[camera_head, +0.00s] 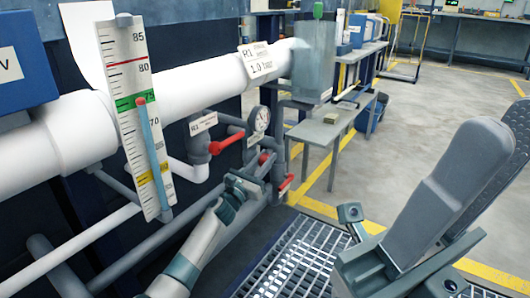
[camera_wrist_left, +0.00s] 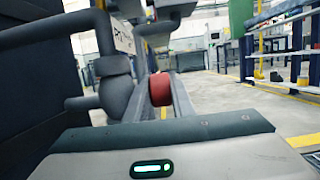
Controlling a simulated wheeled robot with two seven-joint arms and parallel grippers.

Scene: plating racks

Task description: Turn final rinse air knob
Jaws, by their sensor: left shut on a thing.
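The final rinse air knob, as far as I can tell, is the small red round knob (camera_wrist_left: 160,89) in the left wrist view. It sits between the two fingers of my left gripper (camera_wrist_left: 163,100), which are shut on it. In the head view my left gripper (camera_head: 252,178) reaches up to the pipework below the round gauge (camera_head: 262,119). There the knob is mostly hidden by the fingers, with a bit of red (camera_head: 264,158) showing. How far the knob is turned cannot be told.
A red lever (camera_head: 226,141) and a lower red handle (camera_head: 286,184) are close to my left gripper. A scale plate (camera_head: 133,115) and a thick white pipe (camera_head: 195,80) stand nearer. Floor grating (camera_head: 290,262) lies below; a grey bench (camera_head: 325,130) stands behind.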

